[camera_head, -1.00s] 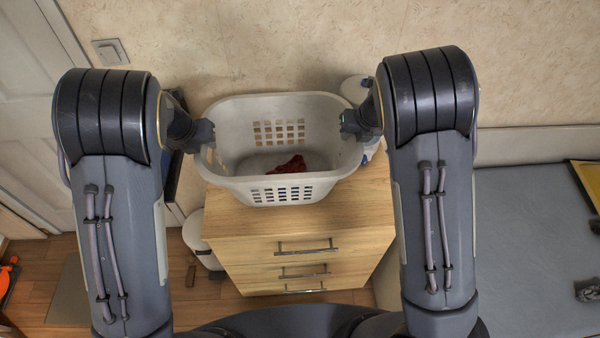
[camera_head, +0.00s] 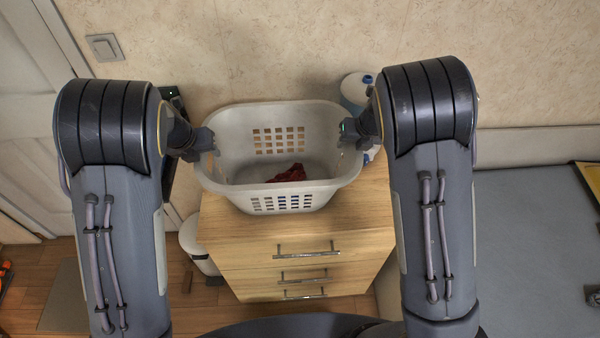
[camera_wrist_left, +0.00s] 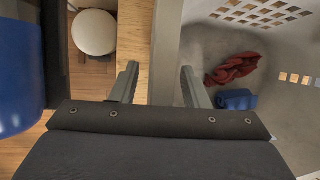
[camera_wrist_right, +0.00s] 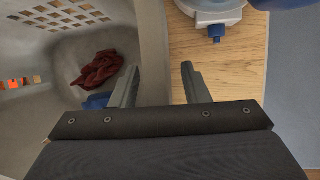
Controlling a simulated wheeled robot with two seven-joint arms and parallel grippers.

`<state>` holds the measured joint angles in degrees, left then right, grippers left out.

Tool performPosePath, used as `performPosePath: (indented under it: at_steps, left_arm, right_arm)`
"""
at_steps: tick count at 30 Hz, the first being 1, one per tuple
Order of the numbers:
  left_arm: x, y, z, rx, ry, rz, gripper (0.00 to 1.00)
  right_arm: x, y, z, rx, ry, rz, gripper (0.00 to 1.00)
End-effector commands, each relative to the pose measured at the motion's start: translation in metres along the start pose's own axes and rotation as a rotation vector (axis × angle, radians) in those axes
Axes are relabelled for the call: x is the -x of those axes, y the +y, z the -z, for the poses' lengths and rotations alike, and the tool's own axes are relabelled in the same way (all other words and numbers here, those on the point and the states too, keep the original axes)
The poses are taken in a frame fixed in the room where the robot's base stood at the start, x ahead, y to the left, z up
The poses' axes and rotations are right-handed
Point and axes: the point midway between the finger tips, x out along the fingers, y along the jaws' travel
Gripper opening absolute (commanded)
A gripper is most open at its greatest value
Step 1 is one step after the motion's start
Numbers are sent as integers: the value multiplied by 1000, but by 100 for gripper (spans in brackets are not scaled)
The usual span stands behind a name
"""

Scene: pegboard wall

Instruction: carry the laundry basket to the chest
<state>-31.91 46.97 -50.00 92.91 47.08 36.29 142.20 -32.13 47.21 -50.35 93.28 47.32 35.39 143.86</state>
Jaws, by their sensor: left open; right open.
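The light grey laundry basket (camera_head: 330,192) appears to rest upright on top of the wooden chest of drawers (camera_head: 240,235). A dark red cloth (camera_head: 288,173) and a small blue cloth (camera_wrist_left: 236,100) lie inside it. My left gripper (camera_head: 212,143) is at the basket's left end. In the left wrist view its open fingers (camera_wrist_left: 160,85) straddle the basket's rim, one inside and one outside. My right gripper (camera_head: 345,135) is at the right end. In the right wrist view its open fingers (camera_wrist_right: 158,85) also straddle the rim. Whether either finger touches the basket is unclear.
A white and blue bottle (camera_head: 355,88) stands on the chest behind my right gripper. The wall is close behind the basket. A white bin (camera_head: 193,243) stands on the floor left of the chest, and a grey-topped bed or bench (camera_head: 530,250) is on the right.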

Motion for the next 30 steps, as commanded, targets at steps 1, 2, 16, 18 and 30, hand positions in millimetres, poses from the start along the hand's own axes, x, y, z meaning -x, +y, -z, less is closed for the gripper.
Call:
performPosePath:
  at_steps: [1,2,16,18,30]
  left_arm:
    - [0,0,0,0,0,0,42]
    - [1,0,0,-1,0,0,42]
    - [78,-2,-1,-3,-5,4,42]
    - [91,-2,-1,-2,-4,4,42]
    - [120,0,0,1,1,0,42]
  right_arm:
    - [0,0,0,0,0,0,42]
    - [0,0,0,1,0,0,42]
    - [0,0,0,1,0,-1,42]
    - [0,0,0,1,0,-1,42]
    - [14,1,-1,2,-3,-2,42]
